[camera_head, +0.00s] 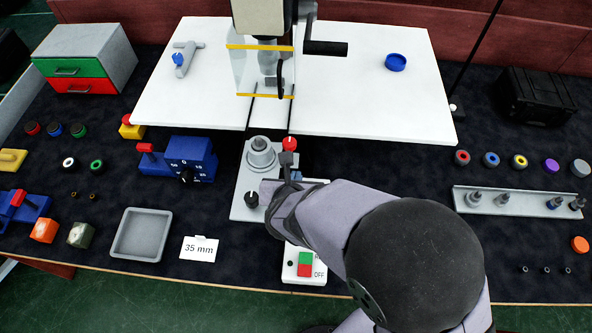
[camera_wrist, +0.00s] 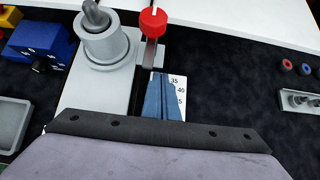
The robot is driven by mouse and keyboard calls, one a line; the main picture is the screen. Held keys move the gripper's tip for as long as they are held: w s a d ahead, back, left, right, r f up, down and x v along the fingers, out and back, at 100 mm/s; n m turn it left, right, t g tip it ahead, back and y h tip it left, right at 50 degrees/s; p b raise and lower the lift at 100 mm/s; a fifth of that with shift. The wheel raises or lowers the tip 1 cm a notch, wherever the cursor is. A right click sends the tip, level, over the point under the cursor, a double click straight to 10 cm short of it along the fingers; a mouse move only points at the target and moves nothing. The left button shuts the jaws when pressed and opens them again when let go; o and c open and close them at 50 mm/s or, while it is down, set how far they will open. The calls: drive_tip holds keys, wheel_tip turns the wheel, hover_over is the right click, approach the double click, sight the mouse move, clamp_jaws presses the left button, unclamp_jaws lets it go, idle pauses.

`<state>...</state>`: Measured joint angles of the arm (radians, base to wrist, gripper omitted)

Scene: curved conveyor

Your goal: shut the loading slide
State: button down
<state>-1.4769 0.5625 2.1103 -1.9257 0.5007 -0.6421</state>
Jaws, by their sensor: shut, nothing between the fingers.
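A grey plate (camera_head: 244,180) that looks like the loading slide sits in front of the white table, pulled out from under the press. It carries a round stepped grey holder with a pin (camera_head: 261,152), also large at the upper left in the wrist view (camera_wrist: 105,45). A red knob (camera_head: 290,143) stands right of the holder; it also shows in the wrist view (camera_wrist: 153,20). My gripper (camera_wrist: 161,78) has its blue fingers together, empty, over a white number scale (camera_wrist: 180,90) just in front of the red knob. Contact with the knob cannot be told.
The press (camera_head: 265,60) with its crank stands on the white table (camera_head: 360,100). A blue dial box (camera_head: 190,158) is left of the plate. A grey tray (camera_head: 142,235) and an on/off switch box (camera_head: 304,264) lie nearer. My arm covers the area right of the plate.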

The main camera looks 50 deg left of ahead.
drive_tip(key=shift+w+a, duration=0.3)
drive_tip(key=shift+a, duration=0.05)
drive_tip(key=w+a+p, duration=0.4)
drive_tip(key=w+a, duration=0.5)
drive_tip(key=shift+w+a, duration=0.25)
drive_tip(key=shift+w, duration=0.1)
drive_tip(key=shift+s+d+f, duration=0.1)
drive_tip(key=shift+s, duration=0.05)
idle(0.3)
drive_tip(key=s+d+f+b+v, duration=0.1)
drive_tip(key=b+v, duration=0.3)
drive_tip(key=v, duration=0.8)
drive_tip(key=shift+s+d+b, duration=0.3)
drive_tip(key=shift+b, duration=0.05)
